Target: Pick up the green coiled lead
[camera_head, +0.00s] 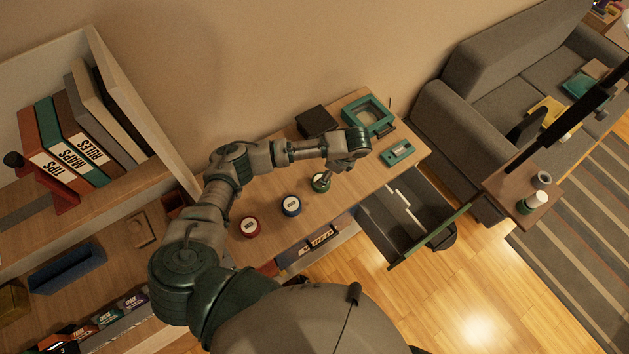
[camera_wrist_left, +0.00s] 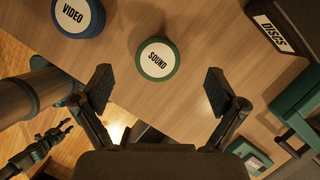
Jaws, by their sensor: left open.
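The green coiled lead (camera_head: 320,183), a round coil with a white top, lies on the wooden desk. In the left wrist view the coil (camera_wrist_left: 157,60) reads "SOUND". My left gripper (camera_head: 328,178) is over it, pointing down. In the wrist view its two fingers (camera_wrist_left: 158,88) are wide apart and empty, with the coil centred just beyond the line between the tips. My right gripper (camera_wrist_left: 55,137) shows small at the lower left of the wrist view; its jaw state is unclear.
A blue coil (camera_head: 291,205) marked "VIDEO" and a red coil (camera_head: 250,226) lie left of the green one. A black box (camera_head: 316,121), teal tray (camera_head: 369,115) and small teal case (camera_head: 398,153) are behind and right.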

